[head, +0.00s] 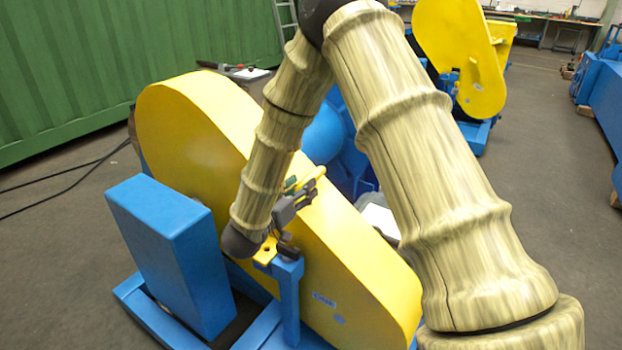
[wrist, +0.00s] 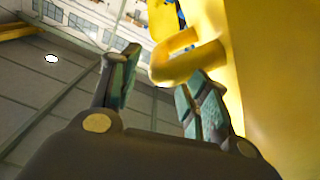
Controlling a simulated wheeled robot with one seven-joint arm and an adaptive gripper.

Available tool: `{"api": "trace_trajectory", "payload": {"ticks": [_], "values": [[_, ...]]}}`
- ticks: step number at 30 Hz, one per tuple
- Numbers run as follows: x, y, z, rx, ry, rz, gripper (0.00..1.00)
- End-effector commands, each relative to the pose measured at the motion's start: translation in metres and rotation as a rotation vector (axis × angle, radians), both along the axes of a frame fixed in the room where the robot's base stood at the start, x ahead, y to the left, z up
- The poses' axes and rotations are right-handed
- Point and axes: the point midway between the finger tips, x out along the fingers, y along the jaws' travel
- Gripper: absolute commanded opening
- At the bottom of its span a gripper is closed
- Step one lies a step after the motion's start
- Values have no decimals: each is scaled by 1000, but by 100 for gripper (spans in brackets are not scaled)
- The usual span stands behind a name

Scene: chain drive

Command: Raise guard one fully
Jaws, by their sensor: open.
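Guard one is the large yellow chain cover (head: 355,262) in the middle of the head view, with a small label on its lower side. It lies sloping down towards the front right, and its yellow side fills the right of the wrist view (wrist: 270,80). A yellow handle (head: 308,181) sticks out from its side; it shows as a loop in the wrist view (wrist: 188,62). My gripper (head: 298,196) is open beside the handle. In the wrist view my fingers (wrist: 160,72) are apart, with the handle just past their tips, nearer the right finger. I cannot tell whether they touch.
A blue box (head: 165,245) and a blue post (head: 289,300) stand close to my gripper, on a blue base frame. A second yellow guard (head: 465,60) stands raised at the back right. A green corrugated wall (head: 90,70) closes the left.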

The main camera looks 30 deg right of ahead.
Motion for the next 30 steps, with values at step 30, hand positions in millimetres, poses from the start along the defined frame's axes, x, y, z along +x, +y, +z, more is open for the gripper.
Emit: {"api": "trace_trajectory", "payload": {"ticks": [30], "values": [[32, -49, 0, 0, 0, 5, 13]]}}
